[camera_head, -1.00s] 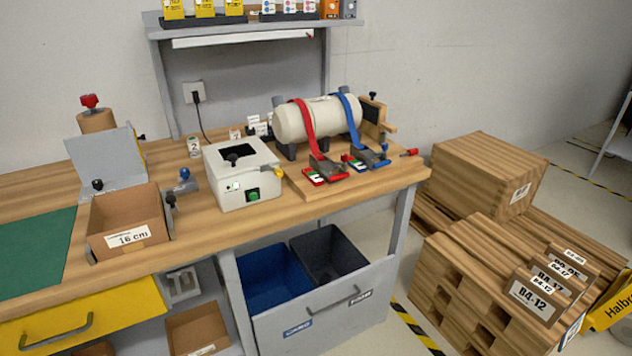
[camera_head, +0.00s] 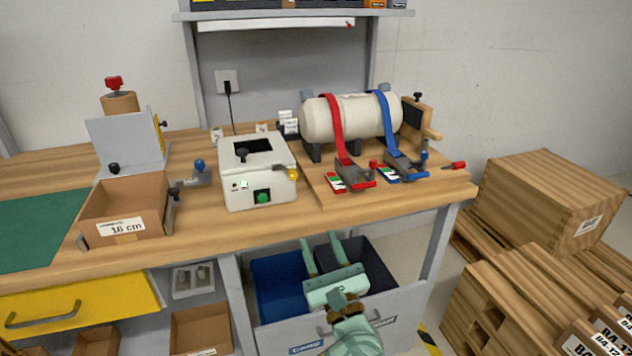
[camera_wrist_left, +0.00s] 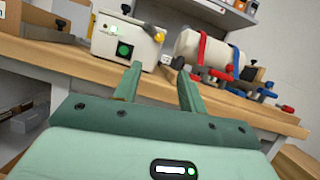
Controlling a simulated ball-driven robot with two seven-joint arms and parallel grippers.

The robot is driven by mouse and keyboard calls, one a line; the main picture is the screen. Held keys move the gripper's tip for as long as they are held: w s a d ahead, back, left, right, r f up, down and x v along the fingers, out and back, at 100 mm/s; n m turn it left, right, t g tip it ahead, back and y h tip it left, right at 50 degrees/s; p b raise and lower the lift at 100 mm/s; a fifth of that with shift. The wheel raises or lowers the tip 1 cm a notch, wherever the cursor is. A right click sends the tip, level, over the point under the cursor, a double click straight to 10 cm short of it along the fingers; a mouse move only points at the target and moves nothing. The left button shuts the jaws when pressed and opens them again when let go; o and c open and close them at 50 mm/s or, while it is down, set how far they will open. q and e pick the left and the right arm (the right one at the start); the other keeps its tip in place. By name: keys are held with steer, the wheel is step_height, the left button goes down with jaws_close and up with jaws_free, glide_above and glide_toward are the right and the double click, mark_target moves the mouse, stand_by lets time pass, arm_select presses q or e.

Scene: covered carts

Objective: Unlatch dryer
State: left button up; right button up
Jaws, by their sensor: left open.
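My left gripper (camera_head: 320,242) is open and empty, in front of and below the bench top, apart from the dryer. My right gripper is not in view.
A white cylinder (camera_head: 358,118) under red and blue straps stands right of the dryer, with ratchets in front. A cardboard box (camera_head: 100,215) and a blue-knobbed clamp (camera_head: 199,168) are to its left. Blue (camera_head: 275,285) and dark bins are below the bench edge.

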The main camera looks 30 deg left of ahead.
mark_target(294, 177)
arm_select(q)
steer(key=b+x, duration=0.1)
steer(key=x, duration=1.5)
steer(key=shift+a+r, duration=0.15)
steer(key=shift+a, duration=0.05)
jaws_close()
